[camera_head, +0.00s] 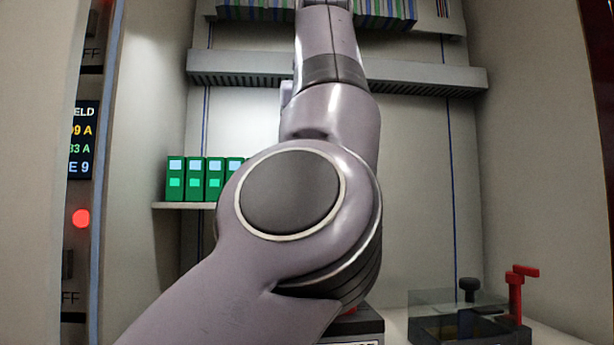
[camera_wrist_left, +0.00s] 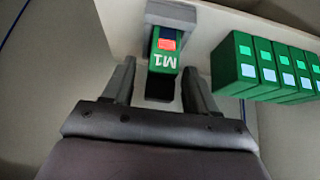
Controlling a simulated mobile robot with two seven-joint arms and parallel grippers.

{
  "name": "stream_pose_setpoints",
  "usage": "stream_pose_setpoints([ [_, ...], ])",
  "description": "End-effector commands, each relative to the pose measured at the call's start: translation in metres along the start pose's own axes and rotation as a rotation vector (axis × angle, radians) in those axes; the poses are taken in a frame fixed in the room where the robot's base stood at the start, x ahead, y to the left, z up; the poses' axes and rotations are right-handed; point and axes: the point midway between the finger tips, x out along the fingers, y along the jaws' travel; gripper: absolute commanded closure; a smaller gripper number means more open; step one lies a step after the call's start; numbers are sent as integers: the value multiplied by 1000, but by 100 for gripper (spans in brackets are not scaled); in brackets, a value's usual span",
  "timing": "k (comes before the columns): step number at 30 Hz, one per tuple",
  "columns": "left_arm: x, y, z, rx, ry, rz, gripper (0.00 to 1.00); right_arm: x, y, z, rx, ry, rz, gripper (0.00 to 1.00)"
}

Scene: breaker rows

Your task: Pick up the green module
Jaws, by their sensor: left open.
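In the left wrist view a green module (camera_wrist_left: 163,63) marked M1, with an orange-red patch and a dark blue patch, sits at a grey holder or block at the pale shelf's edge. My left gripper (camera_wrist_left: 160,75) is open, with one finger on each side of this module. I cannot tell whether either finger touches it. Several more green modules (camera_wrist_left: 270,68) with light blue and green patches stand in a row to the right. The head view shows part of a green row (camera_head: 197,180) on a shelf; my left arm hides the rest and the gripper. My right gripper is not in view.
In the head view, a slotted grey rail (camera_head: 430,73) crosses the back wall, with striped modules above it. A clear box (camera_head: 440,325) and a red handle (camera_head: 516,292) are at lower right. A panel with a red light (camera_head: 81,218) stands at left.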

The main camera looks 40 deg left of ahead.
Motion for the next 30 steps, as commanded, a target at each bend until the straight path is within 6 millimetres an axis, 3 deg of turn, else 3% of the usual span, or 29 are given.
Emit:
stream_pose_setpoints([
  [5,0,0,0,0,0,0,43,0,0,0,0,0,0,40],
  [10,0,0,0,1,0,0,95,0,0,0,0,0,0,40],
  [11,0,0,0,1,0,0,99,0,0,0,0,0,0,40],
  [30,0,-9,-6,0,1,0,99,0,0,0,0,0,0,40],
])
